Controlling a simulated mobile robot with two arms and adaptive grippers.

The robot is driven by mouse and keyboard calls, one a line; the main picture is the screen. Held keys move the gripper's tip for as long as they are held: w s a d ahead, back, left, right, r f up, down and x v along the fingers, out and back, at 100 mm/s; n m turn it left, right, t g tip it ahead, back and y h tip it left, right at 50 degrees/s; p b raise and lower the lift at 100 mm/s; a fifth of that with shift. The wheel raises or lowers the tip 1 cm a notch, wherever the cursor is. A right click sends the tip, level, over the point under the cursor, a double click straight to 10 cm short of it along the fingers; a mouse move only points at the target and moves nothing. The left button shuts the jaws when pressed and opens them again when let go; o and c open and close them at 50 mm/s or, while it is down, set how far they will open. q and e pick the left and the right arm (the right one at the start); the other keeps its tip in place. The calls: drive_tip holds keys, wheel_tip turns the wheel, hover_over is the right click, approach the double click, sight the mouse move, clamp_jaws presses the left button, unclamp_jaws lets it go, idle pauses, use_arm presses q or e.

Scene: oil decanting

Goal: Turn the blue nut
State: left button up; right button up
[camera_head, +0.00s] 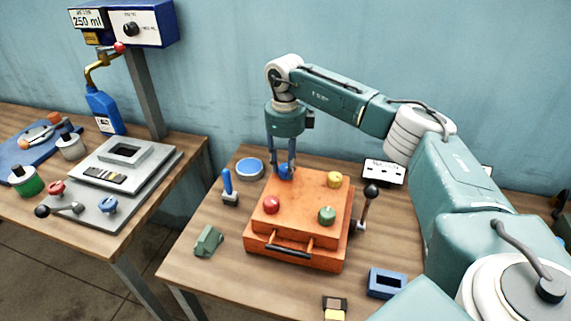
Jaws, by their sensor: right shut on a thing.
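The blue nut (285,171) sits at the back left corner of the top of an orange box (297,220). My right gripper (283,164) points straight down over that corner, its fingers shut on the blue nut and partly hiding it. A red nut (271,204), a yellow nut (335,179) and a green nut (327,215) sit at the other corners of the box top. My left gripper is not in view.
A lever with a dark knob (371,191) stands right of the box. A blue-handled tool (228,185), a round blue dish (250,168), a green block (207,240) and a blue frame (387,283) lie around it. A second table at left holds a blue bottle (104,110).

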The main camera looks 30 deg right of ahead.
sight(285, 166)
drive_tip(key=shift+w+r+m, duration=0.15)
drive_tip(key=shift+r+m, duration=0.05)
drive_tip(key=shift+m, duration=0.1)
idle(0.4)
drive_tip(key=o, duration=1.1)
drive_tip(key=shift+o, duration=0.2)
drive_tip(key=shift+f, duration=0.1)
wheel_tip(285, 166, up, 12)
